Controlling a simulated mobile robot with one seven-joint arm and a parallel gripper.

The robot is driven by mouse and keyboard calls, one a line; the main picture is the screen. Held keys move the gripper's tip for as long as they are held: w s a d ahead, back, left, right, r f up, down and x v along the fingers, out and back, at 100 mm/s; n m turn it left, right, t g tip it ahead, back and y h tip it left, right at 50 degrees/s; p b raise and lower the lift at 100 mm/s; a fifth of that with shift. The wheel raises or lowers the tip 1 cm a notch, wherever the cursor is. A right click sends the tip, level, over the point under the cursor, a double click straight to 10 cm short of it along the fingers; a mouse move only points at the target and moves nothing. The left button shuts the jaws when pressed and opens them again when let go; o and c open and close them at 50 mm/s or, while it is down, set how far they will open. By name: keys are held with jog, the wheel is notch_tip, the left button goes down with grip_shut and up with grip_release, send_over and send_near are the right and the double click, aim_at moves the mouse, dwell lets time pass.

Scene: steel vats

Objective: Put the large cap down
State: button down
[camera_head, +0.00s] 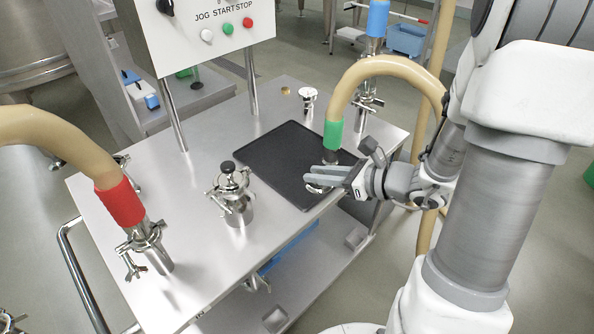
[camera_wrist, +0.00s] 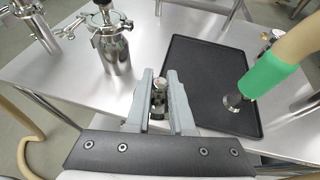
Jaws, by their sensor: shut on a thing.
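My gripper (camera_head: 316,173) is at the front right edge of the black tray (camera_head: 262,146) on the steel table. In the wrist view my gripper (camera_wrist: 160,76) is shut on a small shiny metal piece, which I take to be part of the large cap (camera_wrist: 159,98). Its shiny metal also shows below the fingers in the head view (camera_head: 318,189). The fingers hide much of it, and I cannot tell whether it touches the tray. The tray (camera_wrist: 195,75) also shows in the wrist view, beside the right finger.
A beige hose with a green sleeve (camera_head: 333,134) hangs over the tray close to my gripper. A clamped steel port with a black knob (camera_head: 233,183) stands to the left. A small metal fitting (camera_head: 308,102) stands behind the tray. The tray's middle is clear.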

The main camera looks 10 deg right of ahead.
jog(key=shift+s+a+r+t+b, duration=0.15)
jog(key=shift+s+t+b, duration=0.15)
jog(key=shift+s+b, duration=0.5)
jog(key=b, duration=0.3)
send_over(302, 185)
notch_tip(302, 185, down, 7)
jog(key=shift+r, duration=0.1)
jog(key=shift+f+b, duration=0.9)
jog(key=shift+f, duration=1.15)
jog(key=shift+f, duration=0.25)
jog(key=c, duration=0.8)
grip_release()
jog(key=shift+r, duration=0.15)
